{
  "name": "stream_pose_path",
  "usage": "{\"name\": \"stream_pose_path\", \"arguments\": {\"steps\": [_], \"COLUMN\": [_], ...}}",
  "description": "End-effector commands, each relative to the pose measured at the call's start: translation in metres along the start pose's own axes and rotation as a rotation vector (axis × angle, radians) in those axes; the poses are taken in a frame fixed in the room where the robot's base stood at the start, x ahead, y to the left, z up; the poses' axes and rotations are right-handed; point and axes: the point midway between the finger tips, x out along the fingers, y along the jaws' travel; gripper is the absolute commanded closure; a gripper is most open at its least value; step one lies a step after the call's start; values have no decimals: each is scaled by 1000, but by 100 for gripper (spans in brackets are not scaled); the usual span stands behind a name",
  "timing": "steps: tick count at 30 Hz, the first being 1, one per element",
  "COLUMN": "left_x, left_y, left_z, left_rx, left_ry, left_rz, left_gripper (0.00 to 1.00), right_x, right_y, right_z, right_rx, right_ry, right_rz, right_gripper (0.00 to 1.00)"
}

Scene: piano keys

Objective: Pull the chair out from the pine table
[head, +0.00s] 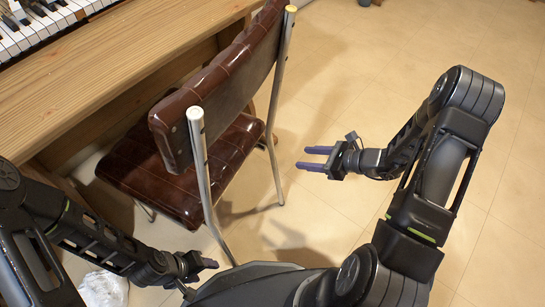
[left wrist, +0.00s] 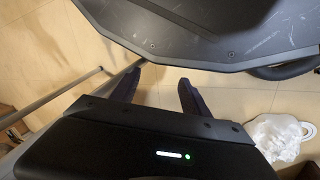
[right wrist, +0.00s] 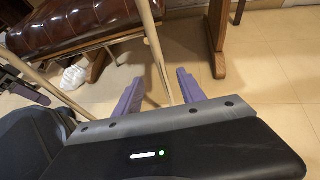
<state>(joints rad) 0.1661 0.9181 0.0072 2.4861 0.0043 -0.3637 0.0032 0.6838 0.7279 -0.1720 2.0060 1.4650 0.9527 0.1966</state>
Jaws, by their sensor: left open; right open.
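The chair (head: 183,165) has a dark red-brown padded seat and backrest on a metal tube frame. It stands at the pine table (head: 110,85), its seat partly under the table edge. My right gripper (head: 303,159) is open and empty, to the right of the chair and apart from it. In the right wrist view the chair seat (right wrist: 80,22) is at the upper left, and a chair leg (right wrist: 155,45) appears beyond the open fingers. My left gripper (head: 208,268) is low in front of the chair, near my base. Its fingers (left wrist: 160,90) are apart and empty.
A keyboard (head: 30,28) lies on the table at the upper left. A crumpled white bag (head: 103,288) is on the floor at the lower left. The tiled floor (head: 400,50) to the right of the chair is clear.

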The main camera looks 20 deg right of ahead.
Motion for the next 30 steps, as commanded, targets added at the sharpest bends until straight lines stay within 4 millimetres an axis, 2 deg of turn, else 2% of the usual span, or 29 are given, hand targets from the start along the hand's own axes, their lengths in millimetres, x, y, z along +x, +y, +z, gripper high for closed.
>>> {"name": "stream_pose_path", "arguments": {"steps": [5, 8, 21, 25, 30], "left_x": [4, 10, 62, 72, 75], "left_y": [-2, -4, -21, -24, -25], "left_z": [0, -1, -7, -9, -10], "left_rx": [0, -2, -5, -6, -6], "left_ry": [1, 4, 30, 37, 41], "left_rz": [0, -1, -3, -3, -3], "left_gripper": [45, 45, 45, 45, 45], "right_x": [8, 19, 111, 129, 137], "right_y": [1, 1, 2, 2, 1], "right_z": [-2, -3, -6, -4, -1], "right_rx": [-2, -2, -4, -3, -1], "right_ry": [0, 0, 0, 1, 1], "right_rz": [3, 4, 4, 4, 3], "right_gripper": [53, 53, 53, 53, 53]}}
